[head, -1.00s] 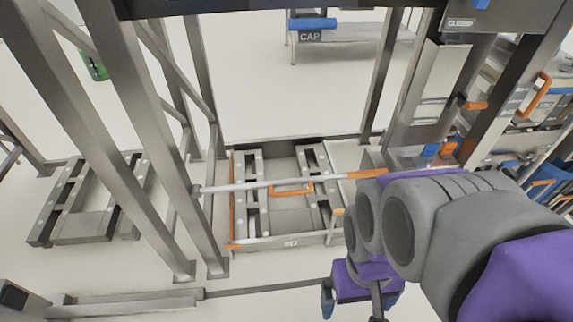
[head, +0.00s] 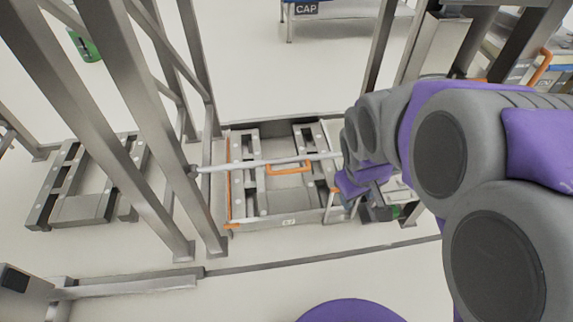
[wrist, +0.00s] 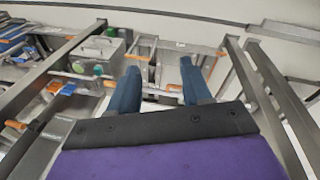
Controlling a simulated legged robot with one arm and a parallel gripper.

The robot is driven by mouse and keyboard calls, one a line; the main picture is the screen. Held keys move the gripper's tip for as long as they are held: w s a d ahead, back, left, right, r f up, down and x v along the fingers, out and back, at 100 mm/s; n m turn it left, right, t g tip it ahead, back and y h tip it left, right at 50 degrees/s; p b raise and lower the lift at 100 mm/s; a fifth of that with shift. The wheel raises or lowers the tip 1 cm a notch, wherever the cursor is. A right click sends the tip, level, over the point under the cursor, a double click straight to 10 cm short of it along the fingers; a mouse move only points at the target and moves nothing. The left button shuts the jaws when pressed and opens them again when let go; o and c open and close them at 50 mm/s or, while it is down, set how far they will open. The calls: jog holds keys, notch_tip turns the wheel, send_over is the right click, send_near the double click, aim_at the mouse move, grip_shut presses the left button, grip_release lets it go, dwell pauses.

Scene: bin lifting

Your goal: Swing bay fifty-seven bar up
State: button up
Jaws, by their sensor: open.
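A pale bar (head: 240,164) lies level across the front of the middle bay, from a pivot on the left post to behind my arm. Its orange right end, seen earlier, is now hidden by my arm. My gripper (head: 350,203) is near the bar's right end, in front of the bay's right side; I cannot tell whether it touches the bar. In the wrist view my gripper (wrist: 160,85) has its two blue fingers apart, with nothing clearly held between them.
A metal bay floor unit (head: 290,222) with an orange handle (head: 290,170) sits behind the bar. Steel posts (head: 160,130) stand at left, with another floor unit (head: 80,208) beyond. A grey box (wrist: 98,55) shows in the wrist view. Open floor lies in front.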

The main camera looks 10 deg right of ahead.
jog(key=w+d+f+n+t+y, duration=0.1)
jog(key=w+d+f+n+t, duration=0.25)
jog(key=w, duration=0.75)
jog(key=w+d+f+n+t+b, duration=0.15)
jog(key=w+f+n, duration=0.3)
jog(key=w, duration=0.65)
jog(key=w+d+f+n+t+y, duration=0.1)
jog(key=w+d+f+n+t, duration=0.3)
jog(key=w, duration=0.7)
jog(key=n+t+y+b, duration=0.2)
jog(key=n+t+y, duration=0.1)
jog(key=n+y, duration=1.1)
send_near(288, 172)
jog(key=b+x, duration=0.1)
jog(key=x, duration=0.2)
jog(key=b+x, duration=0.2)
jog(key=x, duration=0.1)
jog(key=f+b+x, duration=0.1)
jog(key=x, duration=0.2)
jog(key=shift+w, duration=0.3)
jog(key=shift+w+a+r+b, duration=0.15)
jog(key=shift+w+a+b, duration=0.15)
jog(key=shift+w+a, duration=0.1)
jog(key=shift+c, duration=0.3)
